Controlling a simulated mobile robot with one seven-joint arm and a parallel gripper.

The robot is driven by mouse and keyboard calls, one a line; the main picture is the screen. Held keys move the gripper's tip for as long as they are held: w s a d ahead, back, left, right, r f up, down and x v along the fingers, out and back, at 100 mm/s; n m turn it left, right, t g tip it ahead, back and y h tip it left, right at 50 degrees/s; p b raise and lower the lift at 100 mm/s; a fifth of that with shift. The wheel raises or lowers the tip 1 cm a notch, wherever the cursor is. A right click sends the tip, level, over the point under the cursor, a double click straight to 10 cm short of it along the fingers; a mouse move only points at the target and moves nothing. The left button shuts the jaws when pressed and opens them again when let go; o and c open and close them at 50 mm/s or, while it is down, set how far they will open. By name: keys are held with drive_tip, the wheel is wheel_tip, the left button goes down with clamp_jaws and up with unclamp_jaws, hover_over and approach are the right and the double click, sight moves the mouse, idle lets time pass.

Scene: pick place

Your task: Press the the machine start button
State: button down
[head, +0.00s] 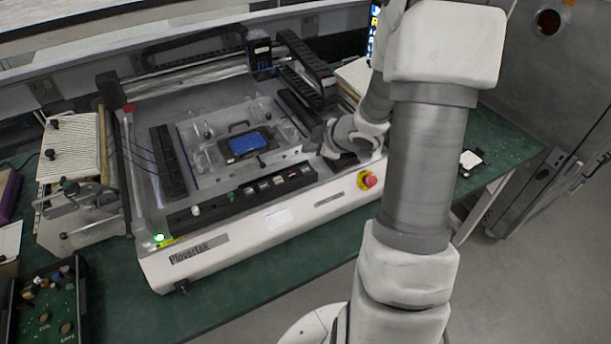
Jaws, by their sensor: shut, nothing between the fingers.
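The white machine (205,258) stands on a green table, with a black control panel (240,199) along its front. Several small buttons sit on the panel, among them a white one (196,211). A small green light (159,237) glows at the panel's left end. A red stop knob (369,180) on a yellow base is at the front right. I cannot tell which button is the start button. My gripper (312,145) is shut and small in view, above the machine's right side behind the panel. Its fingertips are hard to make out, and no contact with a button shows.
A blue-topped part (244,144) sits in a fixture on the machine bed. A gantry rail (190,75) spans the back. A dark tray of parts (45,310) lies at lower left, beside ribbed equipment (70,150). My arm covers the machine's right end.

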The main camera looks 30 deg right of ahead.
sight(309, 171)
drive_tip(key=shift+f+b, duration=1.5)
drive_tip(key=shift+f, duration=0.7)
drive_tip(key=shift+f, duration=0.4)
drive_tip(key=shift+f+b, duration=0.4)
drive_tip(key=shift+b, duration=0.15)
idle(0.6)
drive_tip(key=shift+r, duration=0.15)
drive_tip(key=shift+r+p, duration=0.7)
drive_tip(key=shift+p, duration=0.2)
